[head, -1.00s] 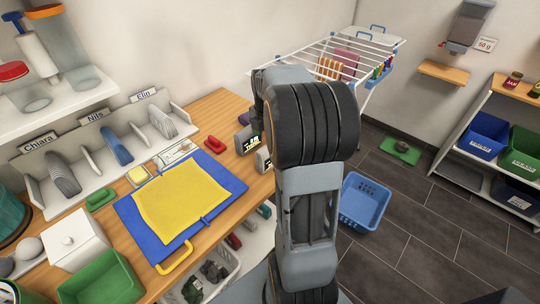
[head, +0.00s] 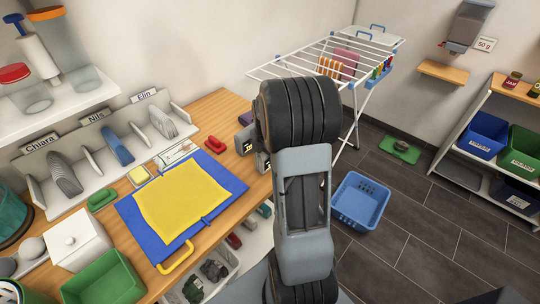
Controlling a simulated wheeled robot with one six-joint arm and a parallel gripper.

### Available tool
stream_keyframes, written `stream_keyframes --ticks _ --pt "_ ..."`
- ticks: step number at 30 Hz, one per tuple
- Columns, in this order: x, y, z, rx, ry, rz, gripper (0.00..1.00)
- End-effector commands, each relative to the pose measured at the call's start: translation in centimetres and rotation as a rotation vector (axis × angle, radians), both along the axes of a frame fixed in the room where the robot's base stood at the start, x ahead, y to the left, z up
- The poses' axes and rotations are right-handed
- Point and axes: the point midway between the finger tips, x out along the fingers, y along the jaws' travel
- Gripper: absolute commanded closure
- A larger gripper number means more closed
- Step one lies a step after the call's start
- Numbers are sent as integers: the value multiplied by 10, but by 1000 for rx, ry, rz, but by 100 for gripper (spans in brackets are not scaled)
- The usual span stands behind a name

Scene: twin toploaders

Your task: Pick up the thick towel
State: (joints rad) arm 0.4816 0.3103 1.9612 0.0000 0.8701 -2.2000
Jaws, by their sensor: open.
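I cannot tell for sure which cloth is the thick towel. A pink cloth (head: 346,62) hangs on the white drying rack (head: 312,55) at the top middle. An orange striped cloth (head: 328,67) hangs beside it on the left. A yellow cloth-like sheet (head: 180,206) lies flat on a blue mat (head: 232,186) on the wooden counter. My arm stands upright in the middle of the view. My gripper is not visible, and nothing seen shows it touching any cloth.
A blue basket (head: 360,202) stands on the dark tiled floor right of my arm. A green tray (head: 400,150) lies farther back. A shelf with a blue bin (head: 482,134) and a green bin (head: 523,150) stands at the right. The floor between is mostly clear.

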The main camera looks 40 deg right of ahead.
Motion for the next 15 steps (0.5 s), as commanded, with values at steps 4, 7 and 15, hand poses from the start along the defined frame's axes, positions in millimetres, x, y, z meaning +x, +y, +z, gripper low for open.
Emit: stream_keyframes --ticks 4,7,15 --pt "0 0 0 0 0 0 32" --pt "0 0 0 0 0 0 42" --pt "0 0 1 0 0 0 68"
